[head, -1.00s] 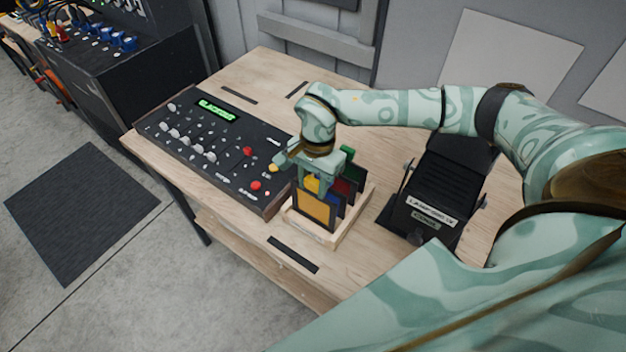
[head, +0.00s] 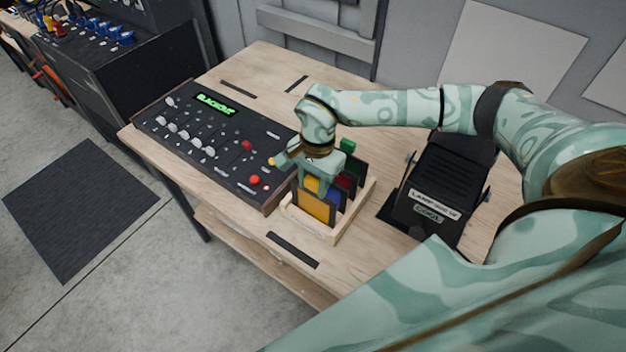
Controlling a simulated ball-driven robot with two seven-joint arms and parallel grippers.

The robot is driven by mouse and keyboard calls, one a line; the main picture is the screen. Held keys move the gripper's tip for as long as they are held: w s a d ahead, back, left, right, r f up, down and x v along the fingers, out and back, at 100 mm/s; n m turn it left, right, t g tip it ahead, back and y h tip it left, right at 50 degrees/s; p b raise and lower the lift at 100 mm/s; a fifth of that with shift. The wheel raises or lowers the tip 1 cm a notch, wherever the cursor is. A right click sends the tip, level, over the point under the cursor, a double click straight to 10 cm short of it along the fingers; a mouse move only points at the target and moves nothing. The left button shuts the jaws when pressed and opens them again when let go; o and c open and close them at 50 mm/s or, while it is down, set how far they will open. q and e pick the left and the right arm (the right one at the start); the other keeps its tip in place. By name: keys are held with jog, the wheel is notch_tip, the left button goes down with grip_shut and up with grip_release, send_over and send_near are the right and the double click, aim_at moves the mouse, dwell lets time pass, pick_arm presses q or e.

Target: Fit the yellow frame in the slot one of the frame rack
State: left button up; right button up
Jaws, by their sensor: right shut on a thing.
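The yellow frame (head: 314,208), a yellow panel with a dark border, is upright at the front of the wooden frame rack (head: 312,230). My right gripper (head: 314,184) points down from above and is shut on the frame's top. The frame's lower edge is at the rack's front slot, behind the front rail; I cannot tell whether it is fully seated. A blue frame (head: 334,198), a red frame (head: 346,183) and a green frame (head: 348,146) stand behind it in the rack, partly hidden by my gripper. My left gripper is not in view.
A black control console (head: 210,142) with knobs and a green display stands just left of the rack. A black lamp unit (head: 440,190) stands to the right. Dark tape strips (head: 292,250) mark the table (head: 345,268). Bare wood lies in front of the rack.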

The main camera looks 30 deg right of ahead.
jog(key=shift+f, duration=0.1)
jog(key=o, duration=1.1)
jog(key=shift+o, duration=0.2)
notch_tip(320, 180, up, 16)
jog(key=d, duration=0.1)
jog(key=shift+w+d+b, duration=0.3)
jog(key=shift+w+d, duration=0.05)
jog(key=shift+d, duration=0.05)
